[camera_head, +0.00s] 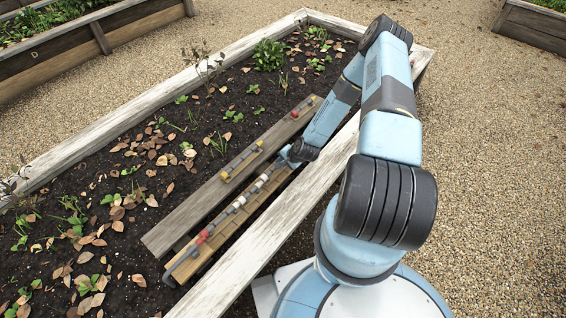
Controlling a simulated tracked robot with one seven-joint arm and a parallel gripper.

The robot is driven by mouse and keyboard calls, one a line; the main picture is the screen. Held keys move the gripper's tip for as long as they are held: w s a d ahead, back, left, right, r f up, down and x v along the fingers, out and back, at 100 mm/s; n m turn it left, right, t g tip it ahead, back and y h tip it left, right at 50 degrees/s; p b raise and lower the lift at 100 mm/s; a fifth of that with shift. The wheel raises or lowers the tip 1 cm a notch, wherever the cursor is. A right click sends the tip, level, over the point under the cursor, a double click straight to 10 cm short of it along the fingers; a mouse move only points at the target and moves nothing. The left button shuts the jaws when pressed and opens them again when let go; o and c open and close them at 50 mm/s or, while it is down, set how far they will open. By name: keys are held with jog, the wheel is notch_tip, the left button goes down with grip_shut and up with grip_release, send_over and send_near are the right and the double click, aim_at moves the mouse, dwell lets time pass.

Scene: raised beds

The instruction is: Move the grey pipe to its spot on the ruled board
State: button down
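A long, thin grey pipe (222,219) with red and white sections lies along or just above a tan wooden board (232,228) in the near part of the soil bed. I take the tan board for the ruled board, but its marks are too small to read. My gripper (284,160) is low over the far end of the tan board, at the pipe's upper right end. The fingertips are tiny and partly hidden by the wrist, so I cannot tell whether they grip the pipe.
A weathered grey plank (185,224) lies beside the tan board, carrying a yellow piece (242,160) and small red pieces near its far end. The white wooden bed rim (285,222) runs close on the right. Plants and dry leaves cover the soil at left. Gravel surrounds the bed.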

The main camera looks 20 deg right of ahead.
jog(key=shift+f, duration=0.25)
jog(key=c, duration=1.1)
grip_release()
jog(key=shift+o, duration=0.2)
